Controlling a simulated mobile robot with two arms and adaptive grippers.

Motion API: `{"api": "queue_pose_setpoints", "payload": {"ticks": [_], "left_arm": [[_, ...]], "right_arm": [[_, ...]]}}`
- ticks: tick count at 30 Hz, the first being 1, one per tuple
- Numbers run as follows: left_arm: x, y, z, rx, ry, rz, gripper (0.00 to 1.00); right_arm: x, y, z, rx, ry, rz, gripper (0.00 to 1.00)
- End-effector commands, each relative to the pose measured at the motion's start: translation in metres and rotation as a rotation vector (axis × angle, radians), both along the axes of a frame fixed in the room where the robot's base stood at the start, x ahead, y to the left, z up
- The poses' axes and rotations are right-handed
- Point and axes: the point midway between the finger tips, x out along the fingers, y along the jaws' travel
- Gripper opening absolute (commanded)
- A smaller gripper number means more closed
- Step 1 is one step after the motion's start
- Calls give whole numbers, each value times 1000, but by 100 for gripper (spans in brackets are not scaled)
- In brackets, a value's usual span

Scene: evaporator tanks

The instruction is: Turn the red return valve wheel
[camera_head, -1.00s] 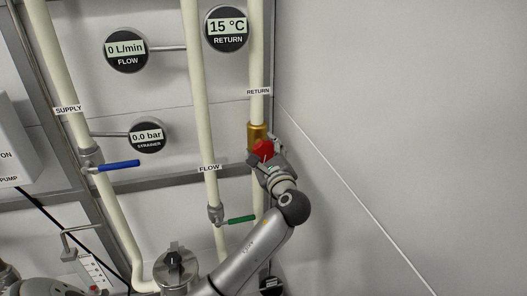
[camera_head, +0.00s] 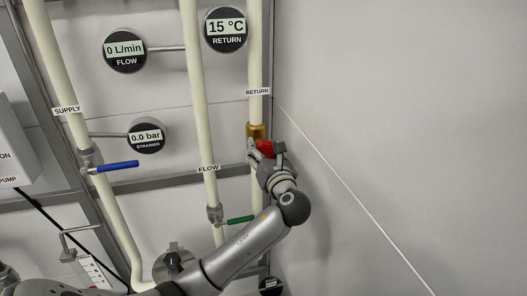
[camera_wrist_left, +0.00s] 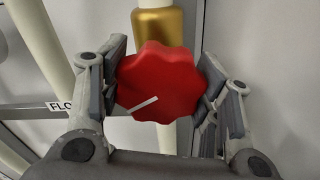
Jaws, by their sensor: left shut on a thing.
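The red return valve wheel (camera_head: 265,149) sits on the brass valve body (camera_head: 256,131) of the return pipe. In the left wrist view the wheel (camera_wrist_left: 162,84) fills the middle, lobed, with a white mark line slanting at its lower left. My left gripper (camera_head: 266,152) is shut on the wheel, with a finger pad at each side of its rim (camera_wrist_left: 161,84). The gripper hides part of the wheel in the head view. My right gripper is not in view.
The flow pipe (camera_head: 198,100) with a green lever (camera_head: 241,219) runs left of the return pipe. The supply pipe (camera_head: 62,70) has a blue lever (camera_head: 116,166). Gauges read 15 °C (camera_head: 226,30), 0 L/min (camera_head: 124,51) and 0.0 bar (camera_head: 146,136). A bare wall lies right.

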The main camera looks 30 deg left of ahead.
Motion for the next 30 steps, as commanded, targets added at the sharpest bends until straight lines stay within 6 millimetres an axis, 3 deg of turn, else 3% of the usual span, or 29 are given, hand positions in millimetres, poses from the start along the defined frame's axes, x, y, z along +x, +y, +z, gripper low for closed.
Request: {"api": "queue_pose_setpoints", "payload": {"ticks": [10,26,27,30], "left_arm": [[0,0,-3,82,105,1,34],[0,0,-4,92,120,1,34],[0,0,-4,92,120,1,63],[0,0,-3,93,118,1,76]], "right_arm": [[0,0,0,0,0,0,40],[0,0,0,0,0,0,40],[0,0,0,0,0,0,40],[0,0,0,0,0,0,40]]}}
